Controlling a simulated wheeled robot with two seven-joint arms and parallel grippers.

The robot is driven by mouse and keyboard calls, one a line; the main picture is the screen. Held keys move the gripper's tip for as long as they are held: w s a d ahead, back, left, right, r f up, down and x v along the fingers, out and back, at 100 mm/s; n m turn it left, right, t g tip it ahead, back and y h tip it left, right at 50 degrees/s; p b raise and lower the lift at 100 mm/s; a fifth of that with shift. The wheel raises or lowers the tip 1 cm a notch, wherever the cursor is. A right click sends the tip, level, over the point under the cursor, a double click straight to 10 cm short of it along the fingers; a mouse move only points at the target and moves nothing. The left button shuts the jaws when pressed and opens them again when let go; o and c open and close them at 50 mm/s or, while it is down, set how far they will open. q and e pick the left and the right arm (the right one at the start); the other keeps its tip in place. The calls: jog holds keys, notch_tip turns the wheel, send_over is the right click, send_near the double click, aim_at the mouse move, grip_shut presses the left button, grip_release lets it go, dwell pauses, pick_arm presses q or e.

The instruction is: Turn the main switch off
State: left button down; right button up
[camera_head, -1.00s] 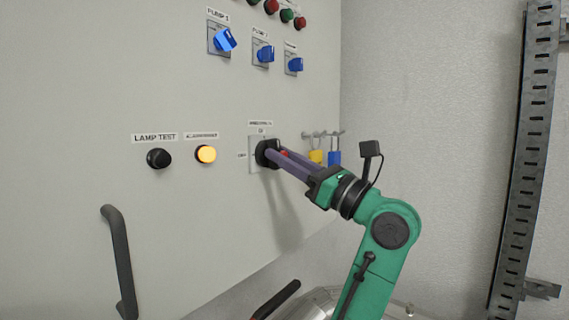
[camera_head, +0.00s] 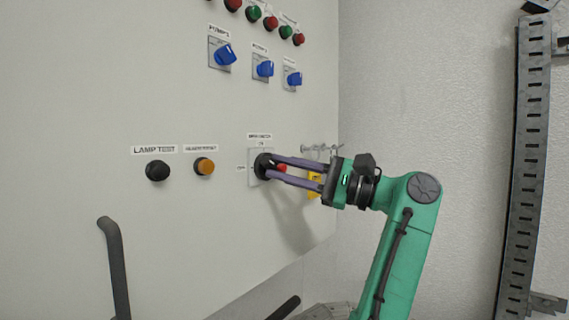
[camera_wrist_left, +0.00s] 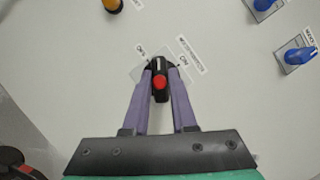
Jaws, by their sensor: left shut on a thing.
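The main switch (camera_head: 263,166) is a black rotary handle with a red part, on a light square plate low on the panel. My left gripper (camera_head: 272,170) comes from the right, its two purple fingers shut on the handle, one above and one below in the head view. In the left wrist view the switch handle (camera_wrist_left: 160,66) sits between the fingertips, with its red part facing the camera. Small ON and OFF labels show beside it; the handle's exact angle is hard to tell. My right gripper is not in view.
A black lamp test button (camera_head: 158,171) and an unlit amber lamp (camera_head: 204,167) are left of the switch. Blue pump knobs (camera_head: 263,68) are above. A yellow padlock (camera_head: 314,186) hangs behind my fingers. A dark door handle (camera_head: 114,265) stands out at lower left.

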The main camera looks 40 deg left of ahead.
pick_arm(q)
jog(key=n, duration=0.1)
jog(key=n+h+p, duration=0.1)
jog(key=n+p, duration=0.1)
jog(key=n, duration=0.1)
jog(key=shift+r+h, duration=0.25)
jog(key=shift+h, duration=0.05)
jog(key=shift+f+n+h+p, duration=0.1)
jog(key=shift+n+h+p, duration=0.5)
jog(key=shift+n, duration=0.7)
jog(key=c, duration=0.7)
grip_release()
jog(key=shift+f, duration=0.1)
